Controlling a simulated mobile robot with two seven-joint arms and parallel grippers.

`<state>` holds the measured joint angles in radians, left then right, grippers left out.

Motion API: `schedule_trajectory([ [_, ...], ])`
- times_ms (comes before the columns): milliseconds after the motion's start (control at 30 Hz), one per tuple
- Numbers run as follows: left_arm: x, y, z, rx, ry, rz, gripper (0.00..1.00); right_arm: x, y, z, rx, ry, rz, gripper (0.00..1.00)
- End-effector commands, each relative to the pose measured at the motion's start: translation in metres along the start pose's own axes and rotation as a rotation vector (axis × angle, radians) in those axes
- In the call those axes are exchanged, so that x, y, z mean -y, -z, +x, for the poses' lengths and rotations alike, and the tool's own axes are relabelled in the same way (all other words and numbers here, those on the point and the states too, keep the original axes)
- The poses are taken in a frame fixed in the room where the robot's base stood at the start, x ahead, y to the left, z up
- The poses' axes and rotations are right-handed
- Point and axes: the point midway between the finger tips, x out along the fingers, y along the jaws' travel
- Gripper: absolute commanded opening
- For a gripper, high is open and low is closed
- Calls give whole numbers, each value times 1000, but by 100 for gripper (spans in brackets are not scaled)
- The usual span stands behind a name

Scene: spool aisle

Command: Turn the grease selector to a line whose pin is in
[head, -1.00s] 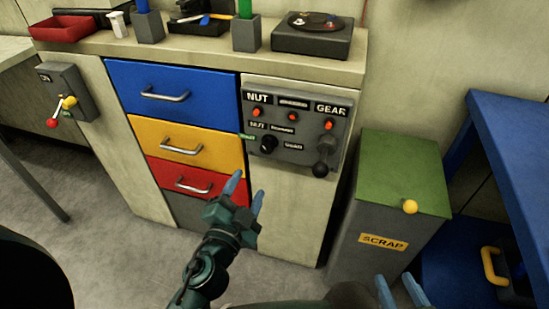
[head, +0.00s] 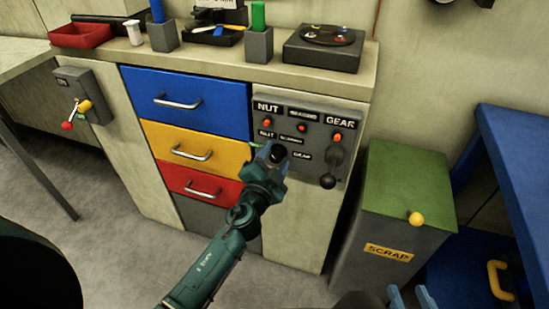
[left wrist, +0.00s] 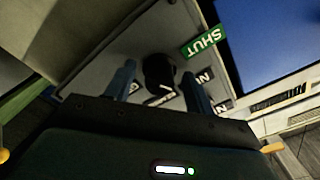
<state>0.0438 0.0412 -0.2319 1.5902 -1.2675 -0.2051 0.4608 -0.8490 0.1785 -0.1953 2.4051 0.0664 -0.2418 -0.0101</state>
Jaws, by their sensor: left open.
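The black selector knob (left wrist: 158,68) sits on the grey panel (head: 316,110), and in the left wrist view it lies between my left gripper's two fingers (left wrist: 157,86). My left gripper (head: 273,153) is open at the knob and partly covers it in the head view. I cannot tell whether the fingers touch it or where it points. A green SHUT label (left wrist: 205,42) is beside the knob. Three orange-red pins, at NUT (head: 267,122), the middle (head: 302,128) and GEAR (head: 337,137), run along the panel; their depth is unclear. My right gripper (head: 411,299) is open, low in view.
A black-knobbed lever (head: 328,181) hangs at the panel's lower right. Blue, yellow and red drawers (head: 185,103) are left of the panel. A green-topped scrap bin (head: 408,185) stands right of the cabinet. A red-and-yellow handled switch (head: 80,110) is at far left.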

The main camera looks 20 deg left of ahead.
Motion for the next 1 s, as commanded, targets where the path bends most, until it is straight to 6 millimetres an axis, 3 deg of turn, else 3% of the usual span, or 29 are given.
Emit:
schedule_trajectory([
  [267, 0, 0, 1, 0, -1, 0, 53, 1, -1, 0, 4, 3, 2, 36],
  [800, 0, 0, 0, 1, -1, 0, 9, 3, -2, 0, 7, 8, 0, 36],
  [1000, 0, 0, 0, 0, -1, 12, 9, 3, -2, 0, 8, 10, -4, 36],
])
